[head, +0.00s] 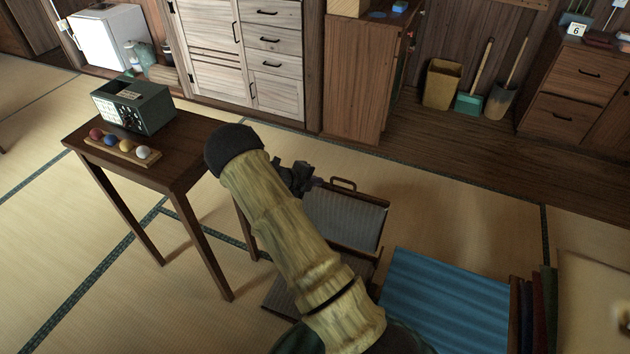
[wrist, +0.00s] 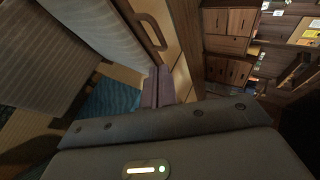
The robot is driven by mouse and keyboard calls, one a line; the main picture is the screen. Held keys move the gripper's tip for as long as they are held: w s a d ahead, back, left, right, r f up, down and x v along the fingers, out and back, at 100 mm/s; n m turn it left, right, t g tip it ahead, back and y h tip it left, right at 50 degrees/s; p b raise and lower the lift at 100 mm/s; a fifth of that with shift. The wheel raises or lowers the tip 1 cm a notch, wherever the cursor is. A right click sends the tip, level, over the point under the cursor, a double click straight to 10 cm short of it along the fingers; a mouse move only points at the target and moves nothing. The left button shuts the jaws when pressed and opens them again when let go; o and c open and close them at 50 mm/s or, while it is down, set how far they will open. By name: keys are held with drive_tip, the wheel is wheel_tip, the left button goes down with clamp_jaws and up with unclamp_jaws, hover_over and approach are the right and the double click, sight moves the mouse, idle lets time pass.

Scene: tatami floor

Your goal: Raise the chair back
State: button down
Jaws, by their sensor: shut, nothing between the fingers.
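The low floor chair is in front of me, partly hidden by my arm. Its back (head: 345,222) is a grey padded panel in a wooden frame with a handle (head: 343,185) on the top rail. The back stands up at an angle from the seat (head: 285,296); I cannot tell how steep it is. In the wrist view the back (wrist: 95,25), its handle (wrist: 152,32) and the striped seat (wrist: 40,62) show at the upper left. My gripper (head: 303,180) is shut and empty, beside the upper left of the back. Its fingers also show in the wrist view (wrist: 158,88); I cannot tell whether they touch the frame.
A wooden table (head: 190,150) with a dark green radio (head: 135,105) and a tray of coloured balls (head: 122,150) stands left of the chair. A blue mat (head: 445,300) lies to the right, with dark upright books or boards (head: 530,310) beyond. Open tatami lies behind the chair.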

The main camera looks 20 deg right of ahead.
drive_tip(key=s+a+r+n+y, duration=0.3)
drive_tip(key=s+a+r+n, duration=0.2)
drive_tip(key=s+n, duration=0.4)
drive_tip(key=s+a+r+n+y, duration=0.4)
drive_tip(key=s+r+n, duration=0.4)
drive_tip(key=n, duration=0.4)
drive_tip(key=s+a+r+n+y, duration=0.3)
drive_tip(key=s+a+r+n, duration=0.3)
drive_tip(key=s+n, duration=0.4)
drive_tip(key=shift+s+a+r+n+y, duration=0.15)
drive_tip(key=shift+a+r+n+y, duration=0.25)
drive_tip(key=shift+a+n, duration=0.15)
